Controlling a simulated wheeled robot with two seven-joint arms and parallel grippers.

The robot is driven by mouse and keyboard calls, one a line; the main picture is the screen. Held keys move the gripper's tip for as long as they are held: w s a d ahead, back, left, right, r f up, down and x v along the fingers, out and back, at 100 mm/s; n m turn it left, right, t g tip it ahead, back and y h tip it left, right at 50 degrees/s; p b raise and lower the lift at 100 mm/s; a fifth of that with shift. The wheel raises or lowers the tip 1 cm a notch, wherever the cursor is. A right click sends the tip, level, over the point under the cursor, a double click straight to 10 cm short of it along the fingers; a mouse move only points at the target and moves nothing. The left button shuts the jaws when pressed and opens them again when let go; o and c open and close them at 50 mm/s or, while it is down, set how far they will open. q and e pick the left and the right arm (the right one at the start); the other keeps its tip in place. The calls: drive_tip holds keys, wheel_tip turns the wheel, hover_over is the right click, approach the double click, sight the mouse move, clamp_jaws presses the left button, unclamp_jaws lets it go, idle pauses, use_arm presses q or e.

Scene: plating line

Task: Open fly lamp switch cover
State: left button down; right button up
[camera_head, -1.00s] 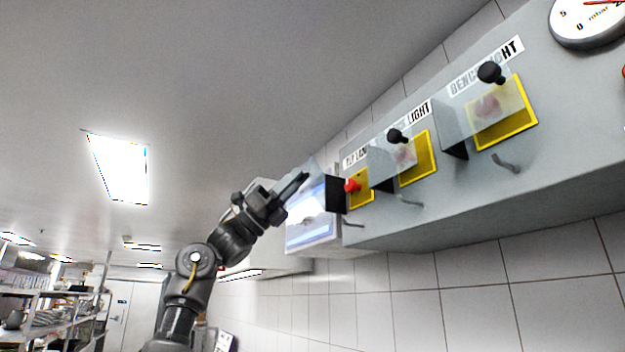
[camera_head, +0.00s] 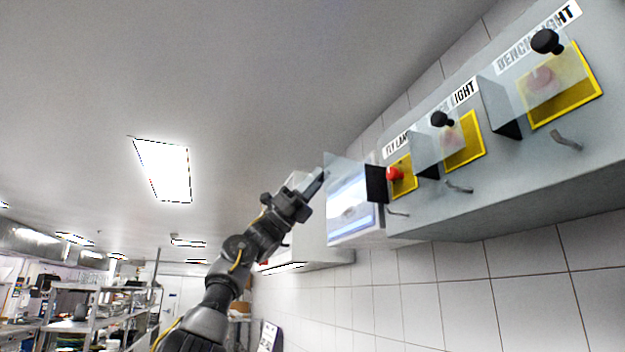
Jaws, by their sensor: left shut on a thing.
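The fly lamp switch is a red knob (camera_head: 395,173) on a small yellow plate (camera_head: 404,186) at the left end of the grey wall panel (camera_head: 440,208). Its clear cover (camera_head: 345,170) stands swung out to the left, with its dark side (camera_head: 377,184) beside the red knob, which is uncovered. My left gripper (camera_head: 316,183) is at the outer left edge of this cover, shut on it. The exact gripped part is hidden by the fingers. My right gripper is out of view.
Two more switches on the panel have shut clear covers with black knobs (camera_head: 441,119) (camera_head: 546,42). Small hooked handles (camera_head: 565,140) stick out below the switches. A white unit with a bluish lit face (camera_head: 350,207) is behind the cover. Tiled wall lies below.

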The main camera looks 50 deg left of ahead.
use_arm(q)
drive_tip(key=shift+w+f, duration=0.15)
drive_tip(key=shift+w, duration=0.05)
drive_tip(key=c, duration=1.6)
unclamp_jaws()
drive_tip(key=o, duration=0.4)
drive_tip(key=shift+w+d+f, duration=0.1)
drive_tip(key=shift+w+d, duration=0.15)
drive_tip(key=shift+w, duration=0.1)
drive_tip(key=shift+c, duration=0.2)
drive_tip(key=shift+s, duration=0.1)
drive_tip(key=shift+a, duration=0.1)
drive_tip(key=b+v, duration=0.4)
drive_tip(key=v, duration=0.6)
drive_tip(key=shift+s+a+f, duration=0.2)
drive_tip(key=shift+s, duration=0.05)
